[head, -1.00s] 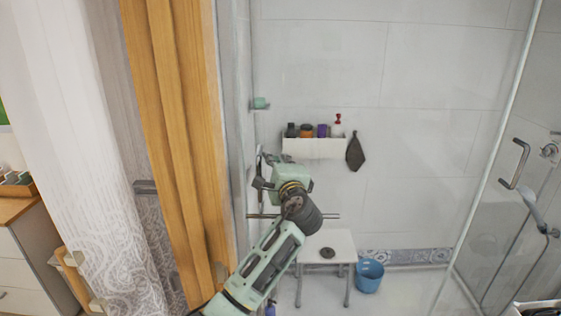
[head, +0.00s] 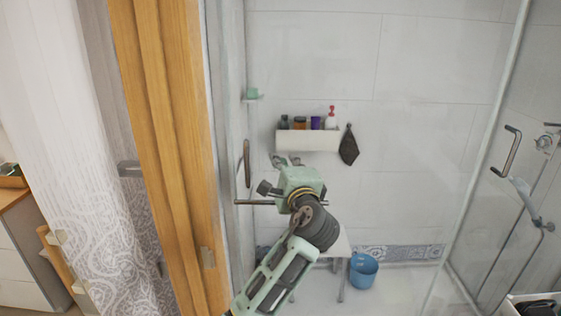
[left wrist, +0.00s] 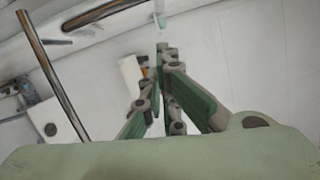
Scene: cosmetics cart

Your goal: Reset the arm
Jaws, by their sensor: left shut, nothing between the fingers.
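My left gripper (head: 287,162) is at the end of my green and dark grey left arm, in the middle of the head view. It is in front of the tiled shower wall, just below the white wall shelf. In the left wrist view its fingers (left wrist: 165,50) come together at the tips and hold nothing. My right gripper is not in view.
A wooden door frame (head: 165,150) stands close on the left, with a metal bar (head: 254,202) near the gripper. The white shelf (head: 305,140) holds several bottles; a dark cloth (head: 348,146) hangs beside it. A blue bucket (head: 363,272) and a white stool (head: 341,246) stand below. A glass door is at right.

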